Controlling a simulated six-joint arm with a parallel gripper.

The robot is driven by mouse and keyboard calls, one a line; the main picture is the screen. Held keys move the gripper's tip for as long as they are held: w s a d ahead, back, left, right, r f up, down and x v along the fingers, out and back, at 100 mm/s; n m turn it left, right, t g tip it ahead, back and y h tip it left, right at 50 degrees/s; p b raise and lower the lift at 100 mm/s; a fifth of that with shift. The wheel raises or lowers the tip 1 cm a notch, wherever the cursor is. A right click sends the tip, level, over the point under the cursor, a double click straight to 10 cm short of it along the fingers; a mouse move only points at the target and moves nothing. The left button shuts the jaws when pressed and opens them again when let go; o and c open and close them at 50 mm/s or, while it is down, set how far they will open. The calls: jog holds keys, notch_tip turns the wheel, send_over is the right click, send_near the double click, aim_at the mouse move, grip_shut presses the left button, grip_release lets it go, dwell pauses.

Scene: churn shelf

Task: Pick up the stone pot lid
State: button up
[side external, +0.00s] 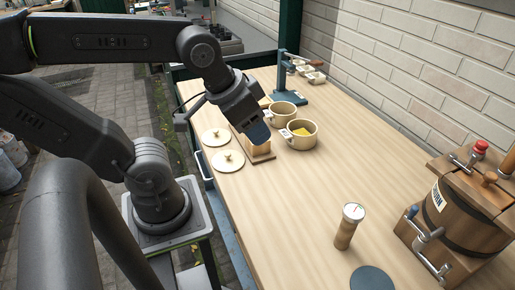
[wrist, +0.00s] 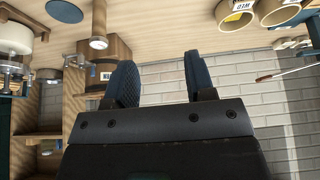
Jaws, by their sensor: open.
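Two round, cream-coloured lids with small knobs lie flat on the left edge of the wooden table in the side view: a farther lid (side external: 215,135) and a nearer lid (side external: 228,160). I cannot tell which one is the stone pot lid. My gripper (side external: 259,137) is to the right of both lids, above a small wooden block or box, and apart from the lids. In the wrist view its two blue fingers (wrist: 163,82) are spread with nothing between them. No lid shows in the wrist view.
Two cream pots (side external: 283,115) (side external: 299,134), one holding something yellow, stand right of the wooden box (side external: 262,153). Behind are a blue stand (side external: 289,92) and small dishes. A thermometer (side external: 345,230), a blue disc (side external: 371,279) and a barrel churn (side external: 465,215) are nearer. The table's middle is clear.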

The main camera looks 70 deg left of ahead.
jog(key=w+a+f+n+g+y, duration=0.1)
jog(key=a+f+n+g+y, duration=0.2)
jog(key=a+f+n, duration=0.35)
jog(key=n+g+y, duration=0.1)
jog(key=n+g, duration=0.2)
jog(key=n, duration=0.9)
send_near(228, 153)
jog(key=shift+m, duration=0.25)
jog(key=x, duration=0.4)
jog(key=shift+s+d+f, duration=0.1)
jog(key=shift+s+d, duration=0.05)
jog(key=shift+s, duration=0.2)
jog(key=shift+w+x, duration=0.1)
jog(key=shift+x, duration=1.2)
jog(key=shift+w+x, duration=0.15)
jog(key=shift+x, duration=1.1)
jog(key=shift+y, duration=0.3)
grip_shut()
